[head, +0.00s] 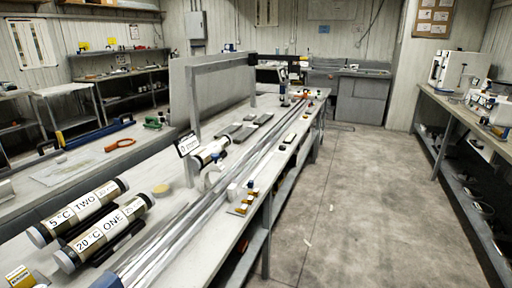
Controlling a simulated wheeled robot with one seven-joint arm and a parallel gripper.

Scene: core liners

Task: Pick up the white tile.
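A small pale piece (307,242) lies on the grey concrete floor, to the right of the long bench. A second, smaller pale speck (331,208) lies farther along the floor. Either may be a white tile, but both are too small to tell. A small white block (232,191) stands on the bench, near the clear tubes; I cannot tell whether it is a tile. My gripper is not in view.
A long grey bench (225,235) holds long clear tubes (190,235), labelled cylinders (82,207) and (103,234), and small items. A side bench (462,112) with instruments runs along the right. The floor aisle (365,200) between them is largely clear.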

